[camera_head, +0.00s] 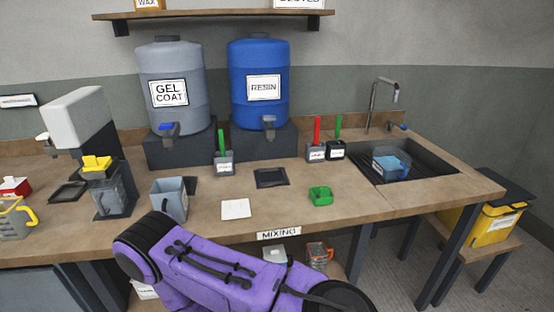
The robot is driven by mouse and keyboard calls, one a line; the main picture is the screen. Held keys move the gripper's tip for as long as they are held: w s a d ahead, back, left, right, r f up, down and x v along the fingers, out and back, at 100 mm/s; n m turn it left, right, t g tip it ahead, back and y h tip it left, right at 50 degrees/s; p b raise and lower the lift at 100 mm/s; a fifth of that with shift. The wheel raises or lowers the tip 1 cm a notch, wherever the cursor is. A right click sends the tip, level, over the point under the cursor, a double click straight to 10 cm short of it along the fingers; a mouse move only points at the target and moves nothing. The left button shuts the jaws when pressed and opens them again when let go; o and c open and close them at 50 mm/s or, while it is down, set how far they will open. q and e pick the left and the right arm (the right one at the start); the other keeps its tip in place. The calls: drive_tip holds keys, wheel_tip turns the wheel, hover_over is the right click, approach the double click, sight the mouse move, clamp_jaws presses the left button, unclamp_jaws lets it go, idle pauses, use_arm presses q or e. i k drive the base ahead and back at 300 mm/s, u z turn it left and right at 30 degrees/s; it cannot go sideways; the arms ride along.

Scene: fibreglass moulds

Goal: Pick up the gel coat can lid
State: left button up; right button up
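A grey drum labelled GEL COAT (170,75) with a tap stands on a dark block at the back of the bench. An open grey container (168,200) stands near the front edge, with a dark flat piece (190,185) partly behind it. A dark square flat piece (271,178) lies mid-bench. I cannot tell which piece, if any, is the gel coat can lid. My purple arm crosses the bottom of the view in front of the bench. Neither gripper is in view.
A blue RESIN drum (259,80) stands beside the grey one. Small pots with red (317,130) and green sticks, a green block (320,194) and a white sheet (235,208) are on the bench. A sink (425,162) is at right, and a dispenser (80,118) at left.

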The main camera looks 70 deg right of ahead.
sight(237, 209)
drive_tip(key=k, duration=0.45)
drive_tip(key=z, duration=0.75)
